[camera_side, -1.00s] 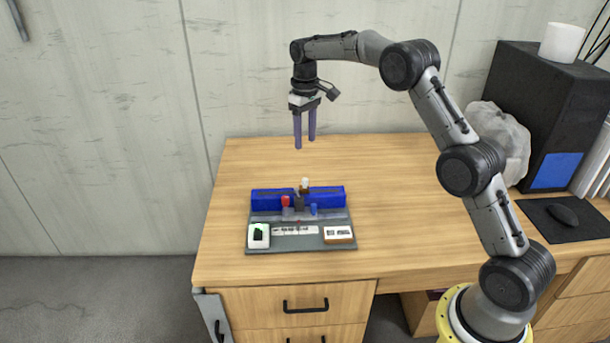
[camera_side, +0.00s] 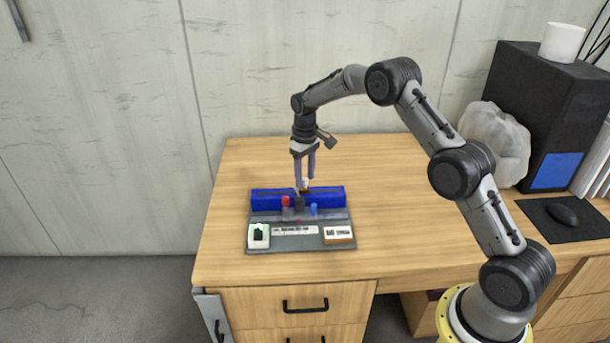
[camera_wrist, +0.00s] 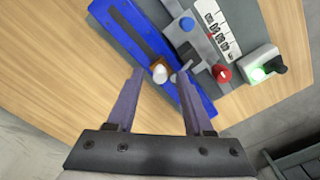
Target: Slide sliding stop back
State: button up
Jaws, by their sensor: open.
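The sliding stop appears to be the small brown block with a white knob (camera_wrist: 160,73), set at the long blue rail (camera_wrist: 125,22). In the side view the white knob (camera_side: 306,184) shows at the back of the blue rail (camera_side: 328,195), near its middle. My gripper (camera_wrist: 161,75) is open, with its two purple-grey fingers on either side of the knob in the wrist view. In the side view my gripper (camera_side: 304,184) points down, with its tips at about the knob's height. I cannot tell whether a finger touches it.
The grey base plate (camera_side: 285,246) carries a red knob (camera_side: 285,201), a blue knob (camera_side: 314,209), a dark lever (camera_side: 300,202) and a white switch box (camera_side: 258,240) with a green light. Bare desk surrounds the plate. A black box (camera_side: 530,110) stands far right.

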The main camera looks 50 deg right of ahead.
jog(key=shift+c, duration=0.4)
grip_shut()
dwell(0.9)
